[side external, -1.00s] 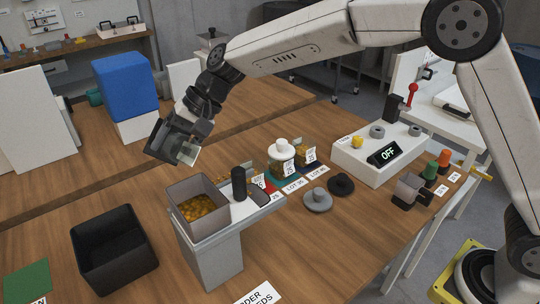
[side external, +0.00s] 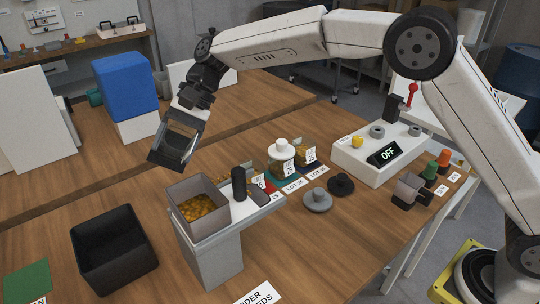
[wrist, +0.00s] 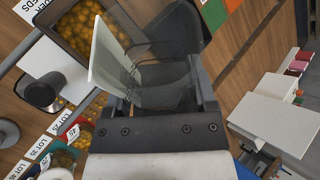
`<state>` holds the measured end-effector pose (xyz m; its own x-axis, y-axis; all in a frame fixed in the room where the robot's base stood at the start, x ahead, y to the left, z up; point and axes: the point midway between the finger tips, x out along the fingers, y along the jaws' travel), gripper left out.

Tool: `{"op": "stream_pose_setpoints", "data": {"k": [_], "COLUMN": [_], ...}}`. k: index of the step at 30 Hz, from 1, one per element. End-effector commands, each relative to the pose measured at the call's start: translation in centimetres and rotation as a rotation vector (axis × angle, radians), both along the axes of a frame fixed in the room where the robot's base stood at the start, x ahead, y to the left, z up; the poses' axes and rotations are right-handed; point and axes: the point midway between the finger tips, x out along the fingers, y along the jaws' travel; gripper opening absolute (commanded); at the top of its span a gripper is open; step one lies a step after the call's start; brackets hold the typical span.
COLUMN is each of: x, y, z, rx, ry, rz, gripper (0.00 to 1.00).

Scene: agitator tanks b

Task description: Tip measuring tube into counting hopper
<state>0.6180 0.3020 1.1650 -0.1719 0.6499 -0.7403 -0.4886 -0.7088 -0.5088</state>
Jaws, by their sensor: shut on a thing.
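My gripper (side external: 174,150) is shut on the measuring tube, a clear, smoky, box-like vessel (wrist: 162,82) seen between the dark jaws in the wrist view. The tube is hard to make out in the side view; I see no pieces in it. A pale flat panel (wrist: 108,58) stands at its left in the wrist view. The counting hopper (side external: 198,188) is an open grey box on a pedestal, holding yellow-orange pieces (side external: 202,209). It also shows at the upper left of the wrist view (wrist: 122,18). My gripper is above and slightly left of the hopper, apart from it.
A black upright cylinder (side external: 239,184) stands just right of the hopper. An empty black bin (side external: 112,250) is at its left. Lot jars (side external: 281,158), grey and black discs (side external: 317,200) and a control box reading OFF (side external: 372,158) are farther right. A blue block (side external: 125,82) stands behind.

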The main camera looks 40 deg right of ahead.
Motion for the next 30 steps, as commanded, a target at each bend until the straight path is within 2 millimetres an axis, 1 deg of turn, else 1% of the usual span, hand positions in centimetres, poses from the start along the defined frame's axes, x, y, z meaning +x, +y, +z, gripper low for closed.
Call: {"op": "stream_pose_setpoints", "data": {"k": [4, 7, 18, 26, 30], "x": [0.0, -0.2, -1.2, -1.4, -1.6], "y": [0.0, 0.0, 0.0, 0.0, 0.0], "z": [-0.1, -0.2, -0.7, -0.6, -1.0], "rx": [0.001, 0.001, 0.002, 0.003, 0.002], "ry": [0.028, 0.080, 0.361, 0.403, 0.453], "rz": [0.000, 0.000, -0.001, 0.000, -0.001], "gripper": [0.00, 0.00, 0.00, 0.00, 0.00]}}
